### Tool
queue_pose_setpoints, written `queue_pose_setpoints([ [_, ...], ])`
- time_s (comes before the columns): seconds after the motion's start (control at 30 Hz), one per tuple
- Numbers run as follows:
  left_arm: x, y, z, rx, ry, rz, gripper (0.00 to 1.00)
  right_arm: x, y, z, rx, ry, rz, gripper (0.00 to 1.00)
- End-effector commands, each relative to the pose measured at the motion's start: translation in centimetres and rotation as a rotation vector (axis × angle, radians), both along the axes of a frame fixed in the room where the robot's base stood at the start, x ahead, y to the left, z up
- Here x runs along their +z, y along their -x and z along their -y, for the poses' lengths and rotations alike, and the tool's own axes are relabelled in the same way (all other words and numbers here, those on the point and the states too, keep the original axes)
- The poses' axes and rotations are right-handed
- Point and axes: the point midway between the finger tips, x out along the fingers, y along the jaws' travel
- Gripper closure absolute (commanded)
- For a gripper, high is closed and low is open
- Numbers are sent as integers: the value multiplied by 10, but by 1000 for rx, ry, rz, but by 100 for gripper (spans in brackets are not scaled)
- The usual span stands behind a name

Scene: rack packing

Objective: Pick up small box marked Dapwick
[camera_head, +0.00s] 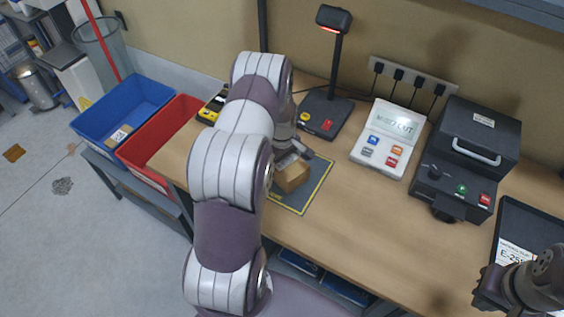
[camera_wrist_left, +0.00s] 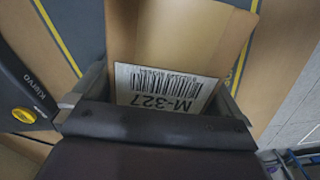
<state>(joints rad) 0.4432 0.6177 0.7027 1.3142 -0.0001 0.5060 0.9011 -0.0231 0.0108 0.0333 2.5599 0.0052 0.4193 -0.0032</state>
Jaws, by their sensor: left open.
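A small brown cardboard box (camera_head: 293,177) stands on the dark yellow-edged mat (camera_head: 290,200) at the front of the bench. In the left wrist view, the box (camera_wrist_left: 175,40) bears a white barcode label reading M-327, upside down. The name Dapwick is not readable in either view. My left gripper (camera_head: 297,157) is open at the box; in the left wrist view the box shows between its fingers (camera_wrist_left: 165,95). Contact cannot be told. My left arm hides part of the mat. My right gripper (camera_head: 490,295) is at the lower right, away from the box; its jaws are unclear.
A lamp-like scanner stand (camera_head: 320,115) is behind the mat. A white button panel (camera_head: 388,140), a black printer-like machine (camera_head: 465,150) and a dark tray (camera_head: 530,228) are to the right. Blue (camera_head: 88,125) and red (camera_head: 128,155) bins are left. Bare bench (camera_head: 370,220) lies right of the mat.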

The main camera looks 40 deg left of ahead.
Motion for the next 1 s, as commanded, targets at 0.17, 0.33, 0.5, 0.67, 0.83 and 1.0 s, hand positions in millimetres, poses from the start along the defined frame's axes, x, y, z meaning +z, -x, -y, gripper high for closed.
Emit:
queue_pose_setpoints([
  [0.17, 0, 0, 0, 0, 0, 0, 29, -1, 0, 0, 0, 0, 0, 100],
  [0.33, 1, 0, 0, 0, 0, 0, 44, 0, 0, 0, 0, 0, 0, 100],
  [0.5, 2, 0, 0, 0, 0, 0, 44, -1, 0, 0, 0, 0, 0, 100],
  [0.67, 15, -1, 0, 0, -1, 2, 44, -8, 0, 0, 0, 0, 0, 100],
  [0.83, 44, -2, 10, -5, -1, 2, 44, -19, 0, 0, 0, 0, 0, 100],
  [1.0, 68, -6, 50, -7, -1, 3, 44, -29, 0, 0, 0, 0, 0, 100],
])
